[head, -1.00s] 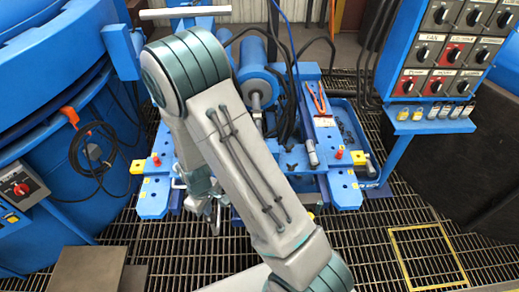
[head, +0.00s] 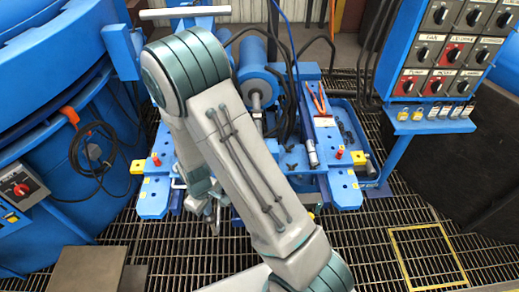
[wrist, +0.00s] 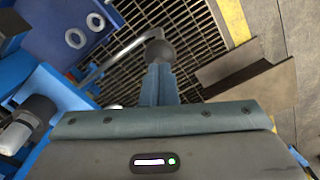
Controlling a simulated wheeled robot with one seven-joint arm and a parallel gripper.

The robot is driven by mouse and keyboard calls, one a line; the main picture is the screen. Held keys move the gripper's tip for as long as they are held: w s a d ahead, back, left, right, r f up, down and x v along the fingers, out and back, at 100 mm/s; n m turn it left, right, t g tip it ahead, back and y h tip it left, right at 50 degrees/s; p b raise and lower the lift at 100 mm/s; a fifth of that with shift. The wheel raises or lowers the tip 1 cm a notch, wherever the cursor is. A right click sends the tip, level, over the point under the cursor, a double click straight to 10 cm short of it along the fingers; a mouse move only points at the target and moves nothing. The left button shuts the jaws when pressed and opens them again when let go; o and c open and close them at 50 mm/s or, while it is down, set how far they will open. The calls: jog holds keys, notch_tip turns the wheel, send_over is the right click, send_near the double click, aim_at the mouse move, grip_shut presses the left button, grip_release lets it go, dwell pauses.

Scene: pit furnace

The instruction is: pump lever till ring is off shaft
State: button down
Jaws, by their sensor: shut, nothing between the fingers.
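A grey bent lever (wrist: 112,55) with a dark ball knob (wrist: 160,52) shows in the wrist view, running from the blue machine to the tips of my gripper (wrist: 158,70). The shut fingers meet the knob in the picture; I cannot tell if they touch it. The fingers hold nothing. In the head view, my gripper (head: 212,212) is low in front of the blue machine (head: 155,198), partly behind my arm. A silver shaft (head: 256,100) comes out of a blue cylinder (head: 251,52) there. I cannot make out the ring; my arm hides part of the machine.
A control panel (head: 450,45) with several knobs stands at the right. A large blue vessel (head: 50,150) with a coiled black hose (head: 88,178) is at the left. Red-handled pliers (head: 318,100) lie on the machine. Open floor grating (head: 350,250) surrounds the front.

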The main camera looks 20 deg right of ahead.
jog(key=shift+f, duration=0.1)
jog(key=shift+f+b, duration=1)
jog(key=shift+b, duration=0.05)
notch_tip(320, 180, down, 10)
jog(key=s+b, duration=0.2)
jog(key=b, duration=0.7)
jog(key=r+p, duration=0.2)
jog(key=r, duration=0.1)
jog(key=w+r+p, duration=0.1)
jog(key=r+p, duration=0.2)
jog(key=r, duration=0.1)
jog(key=w+r+p, duration=0.1)
jog(key=r+p, duration=0.1)
jog(key=r, duration=0.1)
jog(key=shift+r+p, duration=0.2)
jog(key=shift+p, duration=0.2)
jog(key=shift+r, duration=0.1)
notch_tip(320, 180, up, 5)
jog(key=p, duration=0.3)
jog(key=shift+p, duration=0.3)
